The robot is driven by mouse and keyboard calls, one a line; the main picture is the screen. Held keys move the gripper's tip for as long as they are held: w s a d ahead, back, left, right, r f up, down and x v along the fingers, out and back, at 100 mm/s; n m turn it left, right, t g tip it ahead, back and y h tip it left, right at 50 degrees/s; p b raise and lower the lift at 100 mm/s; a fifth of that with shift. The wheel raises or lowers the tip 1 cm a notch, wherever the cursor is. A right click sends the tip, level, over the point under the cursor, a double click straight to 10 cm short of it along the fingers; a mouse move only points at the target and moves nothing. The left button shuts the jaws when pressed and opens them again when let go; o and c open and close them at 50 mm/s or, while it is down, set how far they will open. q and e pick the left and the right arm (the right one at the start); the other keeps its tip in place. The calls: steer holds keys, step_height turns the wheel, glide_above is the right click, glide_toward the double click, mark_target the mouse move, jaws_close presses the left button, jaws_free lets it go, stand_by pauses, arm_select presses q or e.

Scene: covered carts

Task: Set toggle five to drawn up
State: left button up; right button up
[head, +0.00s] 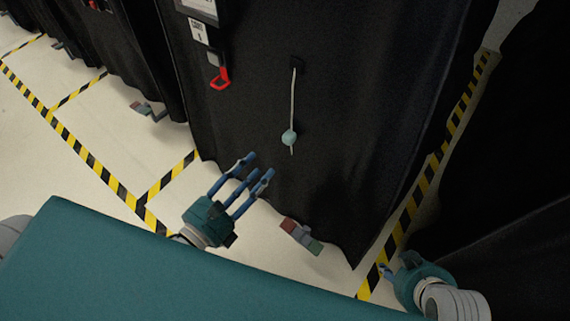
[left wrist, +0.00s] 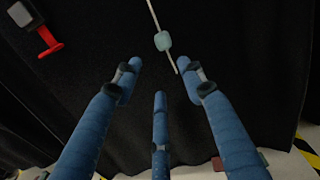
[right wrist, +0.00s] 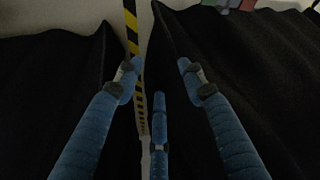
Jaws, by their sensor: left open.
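A pale cord (head: 293,95) hangs on the front of a black covered cart (head: 340,90), with a light teal toggle (head: 289,137) near its lower end. The toggle also shows in the left wrist view (left wrist: 162,41), beyond my fingertips. My left gripper (head: 250,170) is open and empty, below and left of the toggle and apart from it. My right gripper (head: 388,272) is low at the right, away from the cord; its fingers are spread and empty in the right wrist view (right wrist: 160,85). No number on the toggle can be read.
A red hook-like handle (head: 221,79) hangs under a small label (head: 198,31) left of the cord. A red, grey and green pedal (head: 301,236) lies at the cart's foot. Yellow-black tape (head: 397,235) marks the floor. More covered carts stand left and right.

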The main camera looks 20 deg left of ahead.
mark_target(286, 141)
arm_select(q)
steer(key=w+d+m, duration=0.1)
steer(key=w+r, duration=0.1)
steer(key=w, duration=0.1)
steer(key=w+d+r+m, duration=0.1)
steer(key=shift+w+d+m+h+p, duration=0.25)
steer(key=shift+d+m+h+p, duration=0.05)
steer(key=shift+h+p, duration=0.1)
steer(key=x, duration=0.4)
steer(key=shift+p, duration=0.3)
steer(key=shift+w+d+f, duration=0.15)
steer(key=shift+w+d, duration=0.1)
steer(key=shift+w, duration=0.4)
arm_select(e)
steer(key=shift+g, duration=0.9)
steer(key=shift+s+d+r, duration=0.2)
steer(key=shift+s+d, duration=0.05)
steer(key=shift+s, duration=0.6)
steer(key=shift+s+d+r, duration=0.25)
steer(key=shift+s, duration=0.65)
steer(key=shift+s+d+r, duration=0.2)
steer(key=shift+s+d, duration=0.05)
steer(key=shift+s, duration=0.6)
arm_select(q)
jaws_close()
